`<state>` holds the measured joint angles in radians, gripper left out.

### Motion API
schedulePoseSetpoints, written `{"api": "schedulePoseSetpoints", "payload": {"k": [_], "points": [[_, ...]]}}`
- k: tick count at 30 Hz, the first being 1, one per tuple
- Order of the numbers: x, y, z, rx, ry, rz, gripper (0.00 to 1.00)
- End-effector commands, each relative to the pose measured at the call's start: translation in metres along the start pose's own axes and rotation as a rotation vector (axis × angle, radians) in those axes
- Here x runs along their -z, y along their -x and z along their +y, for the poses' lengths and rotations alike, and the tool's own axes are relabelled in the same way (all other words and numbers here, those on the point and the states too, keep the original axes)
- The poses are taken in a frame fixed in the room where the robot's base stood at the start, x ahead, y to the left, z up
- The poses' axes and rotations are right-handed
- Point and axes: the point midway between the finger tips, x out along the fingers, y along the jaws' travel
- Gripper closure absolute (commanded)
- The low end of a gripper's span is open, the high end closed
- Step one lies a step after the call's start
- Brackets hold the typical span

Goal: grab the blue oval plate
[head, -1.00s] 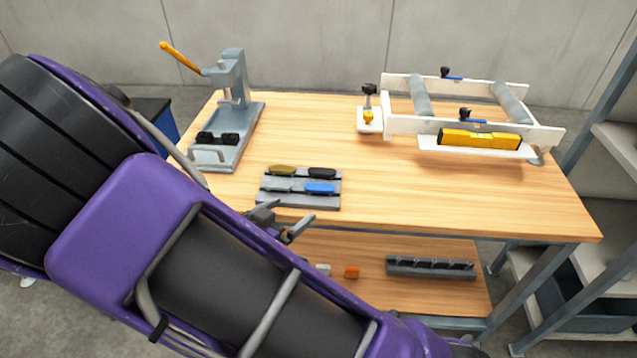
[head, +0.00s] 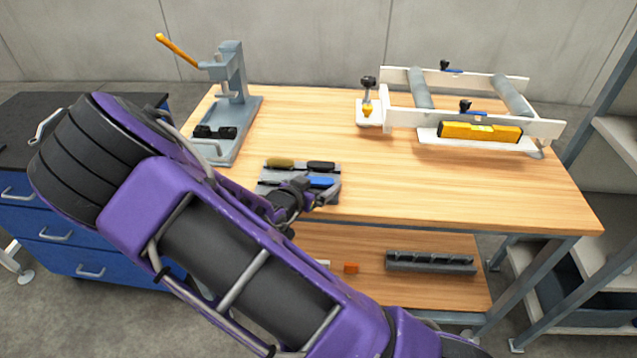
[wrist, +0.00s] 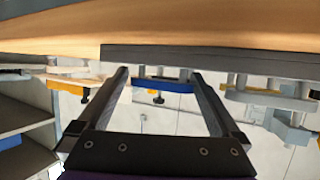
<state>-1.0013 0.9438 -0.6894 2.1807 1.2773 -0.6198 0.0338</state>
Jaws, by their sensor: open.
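The blue oval plate (head: 322,182) lies in the front right place of a small grey holder (head: 268,189) on the wooden table. My gripper (head: 312,193) is open at the holder's front edge, close to the plate, and partly covers the holder. In the wrist view, which is upside down, the blue plate (wrist: 165,87) shows between the tips of my open gripper (wrist: 160,74), beyond the holder's edge (wrist: 215,55). Nothing is between the fingers' near parts. I cannot tell whether the fingers touch the plate.
An olive plate (head: 280,163) and a black plate (head: 321,166) sit in the holder's back row. A grey press (head: 232,90) stands at the back left. A roller frame with a yellow level (head: 480,132) stands at the right. The table's middle is clear.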

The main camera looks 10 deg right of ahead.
Motion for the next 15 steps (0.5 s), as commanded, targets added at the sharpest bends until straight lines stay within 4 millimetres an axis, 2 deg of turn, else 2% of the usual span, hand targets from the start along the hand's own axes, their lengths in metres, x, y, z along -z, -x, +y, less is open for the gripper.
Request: {"api": "schedulePoseSetpoints", "payload": {"k": [6,15], "points": [[0.0003,-0.0007,-0.0004,0.001,-0.001,0.0,0.0],[0.0003,-0.0004,-0.0003,0.001,0.0,0.0,0.54]]}}
